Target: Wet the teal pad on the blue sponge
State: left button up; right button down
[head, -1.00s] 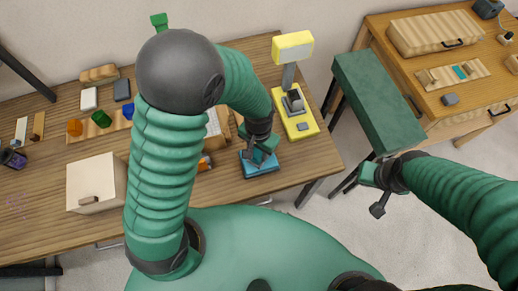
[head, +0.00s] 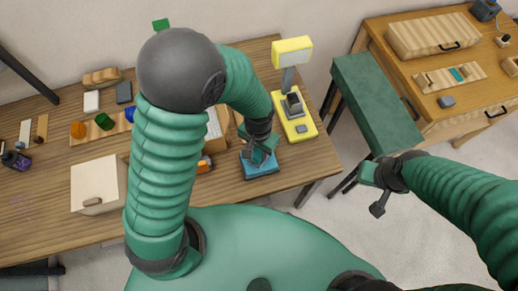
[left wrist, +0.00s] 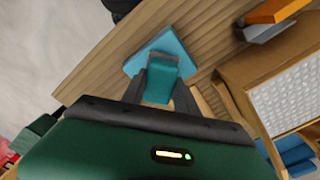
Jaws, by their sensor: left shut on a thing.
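The blue sponge (head: 262,170) lies flat near the table's front edge in the head view. It also shows at the top of the left wrist view (left wrist: 172,42). My left gripper (head: 259,154) is right over the sponge, pointing down. Its dark fingers are shut on the teal pad (left wrist: 161,83), one on each side. The pad's far end overlaps the sponge in the wrist view; whether they touch I cannot tell. The arm partly hides the pad in the head view. My right gripper (head: 378,190) hangs right of the table, away from the sponge; its jaw opening is unclear.
A yellow device (head: 296,128) stands right behind the sponge. An orange item (head: 204,166) lies to the left. A pale box (head: 98,180) and several small coloured things stand farther left. A green bench (head: 378,105) and wooden drawer unit (head: 440,95) are at right.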

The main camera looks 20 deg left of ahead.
aim_at(258, 152)
pick_arm(q)
notch_tip(258, 152, up, 5)
jog(key=p, duration=0.4)
jog(key=shift+s+f, duration=0.1)
dwell(0.3)
